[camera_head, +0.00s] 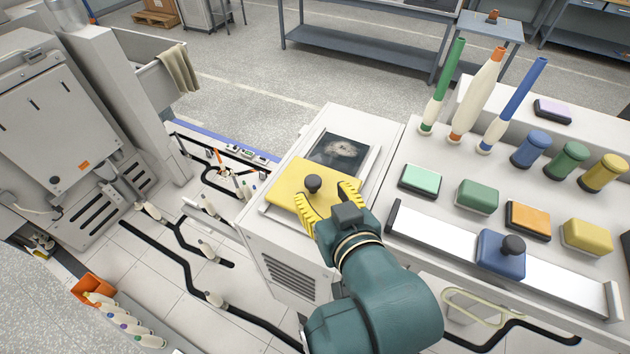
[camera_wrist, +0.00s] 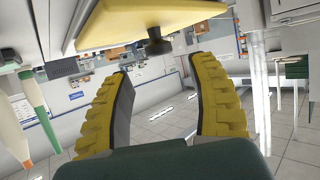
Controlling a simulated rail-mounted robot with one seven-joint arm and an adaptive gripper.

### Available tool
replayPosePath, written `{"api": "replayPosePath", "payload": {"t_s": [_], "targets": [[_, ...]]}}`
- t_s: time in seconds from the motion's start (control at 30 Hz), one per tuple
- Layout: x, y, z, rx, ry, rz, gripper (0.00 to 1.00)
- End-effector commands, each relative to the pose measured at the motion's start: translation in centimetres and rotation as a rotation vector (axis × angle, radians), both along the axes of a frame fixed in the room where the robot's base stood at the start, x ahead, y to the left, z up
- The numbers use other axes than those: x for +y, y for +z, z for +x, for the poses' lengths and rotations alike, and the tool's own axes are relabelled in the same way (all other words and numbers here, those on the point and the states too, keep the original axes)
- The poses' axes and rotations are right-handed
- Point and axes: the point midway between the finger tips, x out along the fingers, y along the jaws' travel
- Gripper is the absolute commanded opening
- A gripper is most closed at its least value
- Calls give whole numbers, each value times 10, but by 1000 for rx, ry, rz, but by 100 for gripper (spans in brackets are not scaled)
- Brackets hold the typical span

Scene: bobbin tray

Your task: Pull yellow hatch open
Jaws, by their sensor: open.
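The yellow hatch (camera_head: 291,188) is a flat panel on top of the white cabinet (camera_head: 270,239), with a dark round knob (camera_head: 313,183). A dark glossy opening (camera_head: 343,150) shows behind the panel. My gripper (camera_head: 323,191) is open, with its yellow ribbed fingers on either side of the knob in the head view. In the wrist view the hatch (camera_wrist: 140,22) is along the top edge, and the knob (camera_wrist: 158,45) sits just beyond the gap between the fingertips (camera_wrist: 161,67). I see no clear contact with the knob.
A blue slider block (camera_head: 501,254) with a dark knob sits on a white rail at the right. Several coloured blocks, spools and tall bobbins (camera_head: 476,95) stand on the right worktop. A floor-level track with bobbins (camera_head: 208,250) lies to the left.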

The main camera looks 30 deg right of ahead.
Motion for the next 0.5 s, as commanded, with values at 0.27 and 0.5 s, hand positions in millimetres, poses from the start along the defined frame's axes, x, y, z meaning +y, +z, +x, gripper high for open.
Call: {"api": "replayPosePath", "payload": {"t_s": [0.27,0.5], "targets": [[11,19,-45,1,1,1,59],[12,21,-50,2,1,1,59]]}}
